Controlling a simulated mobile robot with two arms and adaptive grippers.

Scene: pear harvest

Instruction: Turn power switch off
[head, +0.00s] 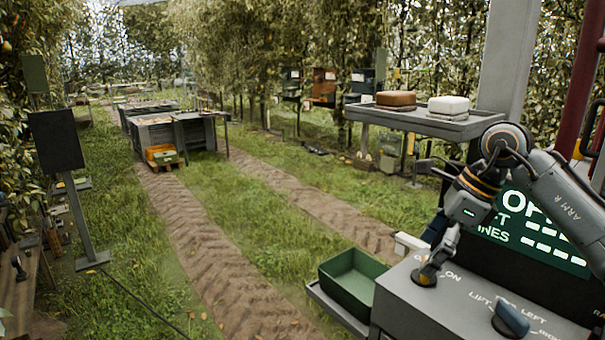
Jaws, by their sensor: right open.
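The grey control console (400,305) stands at the lower right. A round switch (424,281) sits on its top near the left edge, with the word "ON" printed to its right. My right gripper (430,268) points down at this switch, with its fingers around or just over the knob. The jaws are open. The fingers hide most of the switch, so I cannot tell its exact setting or whether they touch it. My left gripper is out of view.
A dark blue lever knob (510,319) stands on the console beside "LIFT" and "LEFT" labels. A green display panel (530,235) rises behind. A green bin (352,280) sits left of the console.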

